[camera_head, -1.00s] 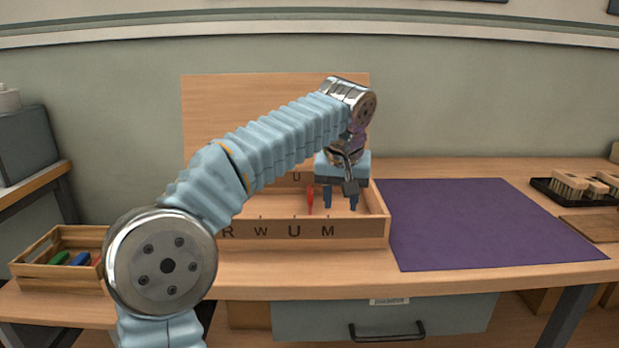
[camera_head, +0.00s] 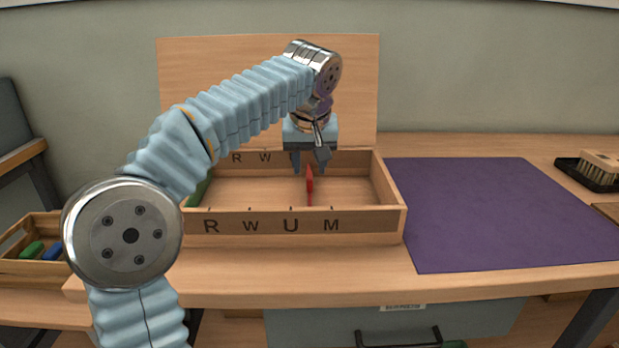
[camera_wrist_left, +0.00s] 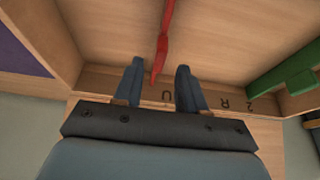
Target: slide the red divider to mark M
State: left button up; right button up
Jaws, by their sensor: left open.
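The red divider (camera_head: 309,186) stands upright in the wooden box (camera_head: 375,222), between the letters U and M on the front wall as the head view shows it. Mark M (camera_head: 331,225) is at the right of the front wall. My left gripper (camera_head: 309,168) is open at the divider's far end, near the back wall, with one finger on each side. In the left wrist view, the red divider (camera_wrist_left: 162,45) shows between the spread fingers (camera_wrist_left: 159,88), near the back wall's U. I cannot tell whether the fingers touch it. My right gripper is not in view.
A green divider (camera_head: 199,190) stands at the box's left end and shows in the left wrist view (camera_wrist_left: 283,80). A crate (camera_head: 30,268) with coloured pieces is at left.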

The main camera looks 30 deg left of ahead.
aim_at(310, 175)
pick_arm(q)
jog(key=shift+x, duration=1.8)
grip_shut()
